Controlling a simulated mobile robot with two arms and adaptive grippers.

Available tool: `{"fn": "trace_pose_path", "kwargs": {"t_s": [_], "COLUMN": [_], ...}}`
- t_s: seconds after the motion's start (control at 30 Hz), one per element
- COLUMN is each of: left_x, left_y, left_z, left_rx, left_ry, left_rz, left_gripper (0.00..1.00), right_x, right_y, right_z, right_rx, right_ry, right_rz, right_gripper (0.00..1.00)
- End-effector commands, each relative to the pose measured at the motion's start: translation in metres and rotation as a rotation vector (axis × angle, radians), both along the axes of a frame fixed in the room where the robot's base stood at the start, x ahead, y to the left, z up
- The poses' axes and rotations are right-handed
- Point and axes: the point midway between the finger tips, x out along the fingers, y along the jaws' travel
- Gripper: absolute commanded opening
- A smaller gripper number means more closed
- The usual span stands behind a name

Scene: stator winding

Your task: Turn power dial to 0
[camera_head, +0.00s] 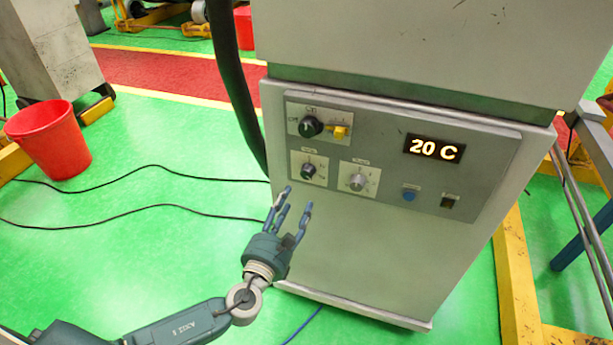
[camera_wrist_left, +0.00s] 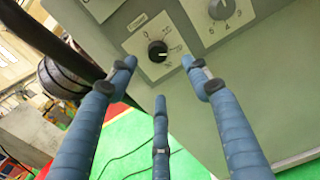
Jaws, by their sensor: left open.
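A grey control panel (camera_head: 385,150) on a tall cabinet carries several dials. A black dial (camera_head: 308,171) sits at its lower left; it also shows in the left wrist view (camera_wrist_left: 158,51), on a white plate with a 0 at its upper left. A grey dial (camera_head: 357,183) with a numbered scale is to its right, also at the top of the left wrist view (camera_wrist_left: 220,9). The labels above both are too blurred to read surely. My left gripper (camera_head: 293,202) is open and empty, three blue fingers spread just below the black dial, apparently touching nothing. My right gripper is not in view.
A larger black on/off dial (camera_head: 311,126) with a yellow part (camera_head: 340,132) is above. A lit display (camera_head: 433,149) reads 20 C, with a blue button (camera_head: 409,195) below. A thick black hose (camera_head: 232,75) runs down the cabinet's left side. A red bucket (camera_head: 50,138) stands far left.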

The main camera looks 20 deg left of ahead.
Motion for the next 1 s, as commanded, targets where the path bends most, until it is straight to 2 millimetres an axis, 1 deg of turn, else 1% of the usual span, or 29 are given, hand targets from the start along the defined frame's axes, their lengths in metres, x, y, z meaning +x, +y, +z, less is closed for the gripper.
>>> {"fn": "trace_pose_path", "kwargs": {"t_s": [0.03, 0.17, 0.33, 0.5, 0.6, 0.77, 1.0], "left_x": [0.005, 0.024, 0.058, 0.086, 0.097, 0.105, 0.106], "left_y": [0.0, -0.001, -0.002, -0.003, -0.003, -0.004, -0.004], "left_z": [0.004, 0.006, 0.006, 0.004, 0.003, 0.002, 0.002], "left_rx": [0.009, 0.008, 0.005, 0.005, 0.004, 0.003, 0.002], "left_ry": [-0.008, -0.009, -0.007, -0.005, -0.005, -0.004, -0.003], "left_rz": [-0.001, 0.0, 0.0, 0.001, 0.001, 0.0, 0.0], "left_gripper": [0.49, 0.49, 0.49, 0.49, 0.49, 0.49, 0.49], "right_x": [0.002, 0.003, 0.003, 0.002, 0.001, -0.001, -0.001], "right_y": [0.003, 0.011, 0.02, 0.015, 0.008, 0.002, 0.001], "right_z": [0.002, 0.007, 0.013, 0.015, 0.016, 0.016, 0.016], "right_rx": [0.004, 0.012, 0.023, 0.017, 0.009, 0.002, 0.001], "right_ry": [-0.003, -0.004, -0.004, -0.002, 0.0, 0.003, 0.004], "right_rz": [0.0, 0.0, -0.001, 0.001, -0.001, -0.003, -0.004], "right_gripper": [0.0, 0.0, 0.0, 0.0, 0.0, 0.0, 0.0]}}
